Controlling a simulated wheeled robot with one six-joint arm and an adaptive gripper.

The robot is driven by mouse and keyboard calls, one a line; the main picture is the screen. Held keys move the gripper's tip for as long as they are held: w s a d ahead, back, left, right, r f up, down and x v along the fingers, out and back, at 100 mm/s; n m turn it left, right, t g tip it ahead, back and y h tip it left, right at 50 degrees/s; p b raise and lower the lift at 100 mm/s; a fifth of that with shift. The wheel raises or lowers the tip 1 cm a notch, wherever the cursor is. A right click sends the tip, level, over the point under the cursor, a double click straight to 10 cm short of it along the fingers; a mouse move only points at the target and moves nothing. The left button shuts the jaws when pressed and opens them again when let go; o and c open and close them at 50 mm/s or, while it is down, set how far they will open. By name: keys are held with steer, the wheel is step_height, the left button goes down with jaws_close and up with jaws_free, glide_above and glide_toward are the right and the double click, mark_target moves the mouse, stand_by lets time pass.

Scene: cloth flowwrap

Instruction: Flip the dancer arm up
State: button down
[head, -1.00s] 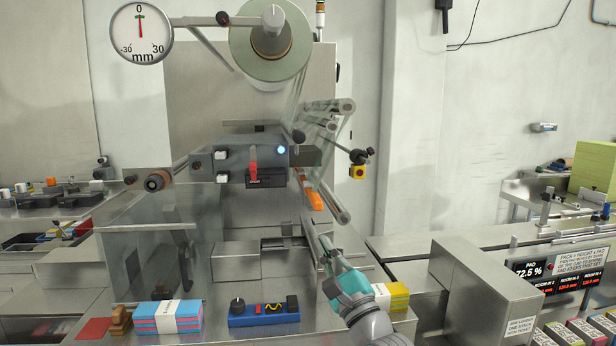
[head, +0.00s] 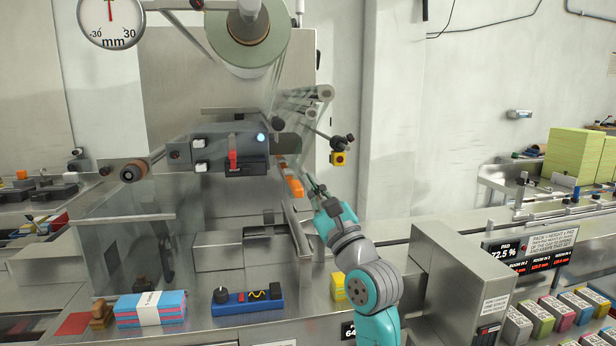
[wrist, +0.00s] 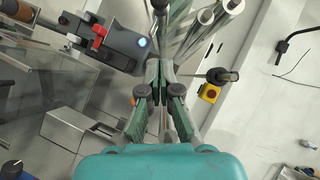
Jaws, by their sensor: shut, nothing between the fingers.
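The wrapping machine carries a long arm with an orange grip (head: 291,181), angled down to the right below the film rollers (head: 318,97). I take this for the dancer arm, though I cannot be sure. My gripper (head: 315,188) is shut and empty, raised just right of the orange grip in the head view. I cannot tell whether it touches the arm. In the wrist view my gripper (wrist: 160,75) has its fingers together, pointing at the rollers and film, and they hide much of the orange grip behind them.
A rod with a black knob and a yellow-red stop button (head: 338,158) juts out right of the rollers. A control box with a red lever (head: 232,160) is to the left. A steel cabinet (head: 458,275) stands right of my arm. Bare wall lies beyond.

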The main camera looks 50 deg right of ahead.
steer(key=x, duration=0.7)
steer(key=shift+w+d+r, duration=0.1)
steer(key=shift+w+r, duration=0.15)
steer(key=shift+w, duration=0.05)
steer(key=shift+w+a+r, duration=0.2)
steer(key=shift+w+r, duration=0.1)
steer(key=shift+r, duration=0.3)
steer(key=shift+w+a+r, duration=0.2)
steer(key=shift+w+r, duration=0.05)
steer(key=shift+r, duration=0.35)
steer(key=shift+w+a+r, duration=0.15)
steer(key=shift+w+r, duration=0.15)
steer(key=shift+r, duration=0.3)
steer(key=shift+r, duration=0.1)
step_height(320, 180, up, 6)
steer(key=n+y, duration=0.3)
steer(key=n, duration=0.1)
steer(key=shift+r, duration=0.2)
steer(key=shift+s, duration=0.1)
